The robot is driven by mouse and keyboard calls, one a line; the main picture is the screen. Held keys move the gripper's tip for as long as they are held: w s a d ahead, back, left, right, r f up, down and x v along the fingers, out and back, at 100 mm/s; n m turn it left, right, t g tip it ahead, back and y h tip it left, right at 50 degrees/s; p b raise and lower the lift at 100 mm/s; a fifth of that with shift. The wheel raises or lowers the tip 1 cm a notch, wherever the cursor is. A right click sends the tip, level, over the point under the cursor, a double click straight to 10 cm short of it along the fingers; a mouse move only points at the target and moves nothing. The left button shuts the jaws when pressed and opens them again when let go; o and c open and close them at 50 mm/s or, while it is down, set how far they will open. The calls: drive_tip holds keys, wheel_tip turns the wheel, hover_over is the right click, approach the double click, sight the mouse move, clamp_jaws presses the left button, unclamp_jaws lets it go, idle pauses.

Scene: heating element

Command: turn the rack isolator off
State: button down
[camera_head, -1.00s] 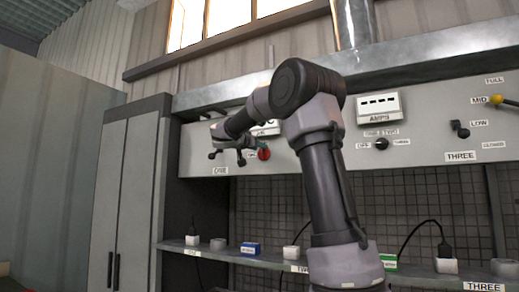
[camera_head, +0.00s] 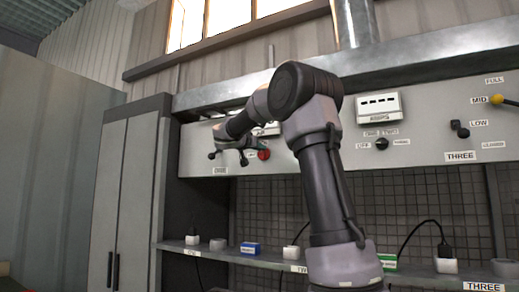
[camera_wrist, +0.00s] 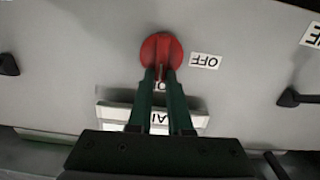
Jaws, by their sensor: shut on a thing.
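The rack isolator is a round red knob (camera_head: 264,155) on the pale wall panel, left of centre in the head view. In the wrist view the red knob (camera_wrist: 160,47) is at upper middle, with an upside-down OFF label (camera_wrist: 205,61) to its right. My gripper (camera_wrist: 161,77) has its two dark green fingers shut on the knob's grip, which lies in line with them. Another label beneath the fingers is mostly hidden. In the head view my gripper (camera_head: 250,150) reaches the knob from the left.
A meter box (camera_head: 379,106) and a small black knob (camera_head: 381,144) are on the panel to the right. Black levers flank the red knob in the wrist view, one at left (camera_wrist: 8,64). A shelf (camera_head: 225,255) with small blocks runs below.

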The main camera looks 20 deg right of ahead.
sight(259, 154)
drive_tip(key=n, duration=0.4)
drive_tip(key=w+a+f+n, duration=0.1)
drive_tip(key=n, duration=0.8)
drive_tip(key=shift+w+a+f+n, duration=0.15)
drive_tip(key=shift+w+f+n, duration=0.1)
drive_tip(key=shift+w+n, duration=0.05)
drive_tip(key=shift+f+n, duration=0.2)
drive_tip(key=shift+n, duration=0.75)
drive_tip(key=shift+f+n, duration=0.15)
drive_tip(key=shift+n, duration=0.8)
drive_tip(key=c, duration=0.8)
unclamp_jaws()
drive_tip(key=shift+c, duration=0.2)
